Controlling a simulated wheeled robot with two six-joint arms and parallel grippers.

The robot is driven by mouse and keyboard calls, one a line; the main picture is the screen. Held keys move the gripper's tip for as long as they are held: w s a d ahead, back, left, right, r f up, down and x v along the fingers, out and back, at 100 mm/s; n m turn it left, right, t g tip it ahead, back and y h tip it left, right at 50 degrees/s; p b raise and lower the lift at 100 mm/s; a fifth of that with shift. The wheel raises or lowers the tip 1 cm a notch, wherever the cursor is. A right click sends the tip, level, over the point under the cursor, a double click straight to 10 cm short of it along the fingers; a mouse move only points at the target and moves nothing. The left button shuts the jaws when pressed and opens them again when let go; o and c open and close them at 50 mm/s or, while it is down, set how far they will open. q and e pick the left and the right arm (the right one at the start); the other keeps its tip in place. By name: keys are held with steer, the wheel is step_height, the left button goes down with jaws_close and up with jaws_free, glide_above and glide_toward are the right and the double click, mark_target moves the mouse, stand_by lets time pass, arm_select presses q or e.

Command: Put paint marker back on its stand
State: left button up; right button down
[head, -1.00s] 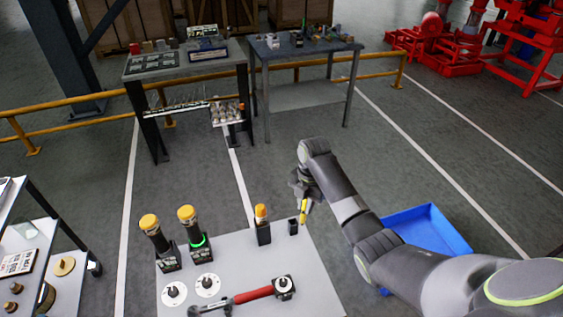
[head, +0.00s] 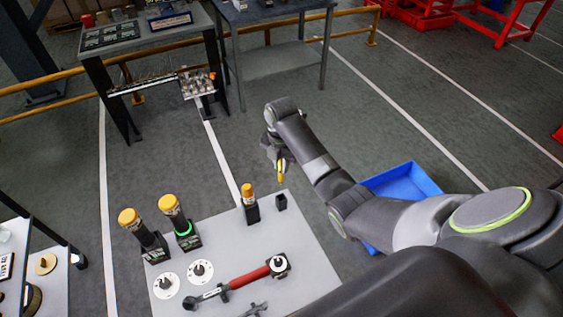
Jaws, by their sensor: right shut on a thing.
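The yellow paint marker (head: 281,174) hangs upright below my right gripper (head: 279,161), which is shut on it. In the head view the marker shows just above a small black holder (head: 281,203) near the far right edge of the light grey table. The holder looks empty, and a gap shows between it and the marker's lower end. I take this holder to be the stand. The gripper's fingers are small and partly hidden by the wrist. My left gripper is not in view.
Left of the holder, a black stand (head: 252,213) carries an orange-capped item. Two orange-topped tools (head: 130,218) (head: 170,206), white discs (head: 199,272) and a red-handled wrench (head: 249,278) occupy the grey table (head: 321,281). A blue bin (head: 405,180) lies beyond my right arm.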

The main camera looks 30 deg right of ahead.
step_height(320, 180, down, 12)
steer(key=b, duration=0.5)
steer(key=shift+r, duration=0.15)
steer(key=shift+s+r+p, duration=0.1)
steer(key=shift+p, duration=0.25)
stand_by(1.1)
steer(key=shift+f+b, duration=0.7)
steer(key=shift+f, duration=0.35)
stand_by(0.4)
steer(key=c, duration=1.3)
jaws_free()
steer(key=shift+r, duration=0.1)
step_height(320, 180, up, 10)
steer(key=shift+r+b, duration=0.2)
steer(key=shift+b, duration=0.45)
step_height(320, 180, up, 6)
steer(key=shift+f+p, duration=0.25)
steer(key=shift+p, duration=0.95)
steer(key=shift+r+p, duration=0.65)
steer(key=shift+p, duration=0.05)
